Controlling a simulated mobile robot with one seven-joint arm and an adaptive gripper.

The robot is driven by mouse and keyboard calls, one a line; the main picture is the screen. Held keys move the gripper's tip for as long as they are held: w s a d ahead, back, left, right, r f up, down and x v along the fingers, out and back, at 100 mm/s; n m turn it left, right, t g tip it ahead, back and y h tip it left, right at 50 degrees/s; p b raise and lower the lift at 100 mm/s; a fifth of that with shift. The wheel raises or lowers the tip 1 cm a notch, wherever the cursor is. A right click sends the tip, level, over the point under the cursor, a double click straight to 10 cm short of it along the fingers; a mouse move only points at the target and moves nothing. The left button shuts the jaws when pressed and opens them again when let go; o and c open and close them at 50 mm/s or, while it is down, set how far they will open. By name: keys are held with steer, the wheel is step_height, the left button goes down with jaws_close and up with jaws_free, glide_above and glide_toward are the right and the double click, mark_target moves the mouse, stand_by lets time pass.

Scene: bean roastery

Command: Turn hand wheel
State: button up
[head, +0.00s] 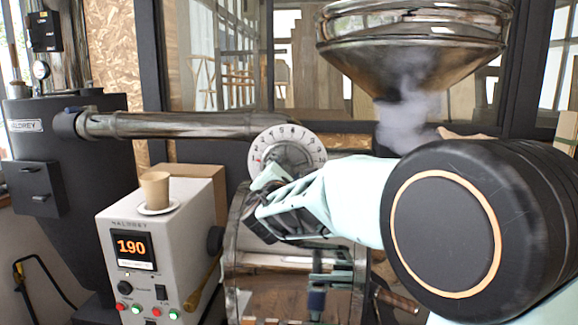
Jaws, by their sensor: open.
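The hand wheel is most likely the round pale dial (291,142) with numbers around its rim, at the centre of the head view on the front of the roaster. My gripper (262,190) is in front of the dial's lower part, at the end of my pale green arm coming from the right. Its dark fingers point left and are open. My gripper hides the dial's lower edge. I cannot tell whether the fingers touch the dial.
A control box (160,255) reading 190 stands at left, with a cup (155,189) on a saucer on top. A metal pipe (185,125) runs left from the dial to a dark machine (60,165). A metal hopper (415,45) hangs above right, with grey smoke (405,118) below it.

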steer(key=shift+w, duration=0.15)
steer(key=shift+c, duration=0.2)
jaws_close()
steer(key=shift+f+b, duration=0.1)
steer(key=shift+b, duration=0.4)
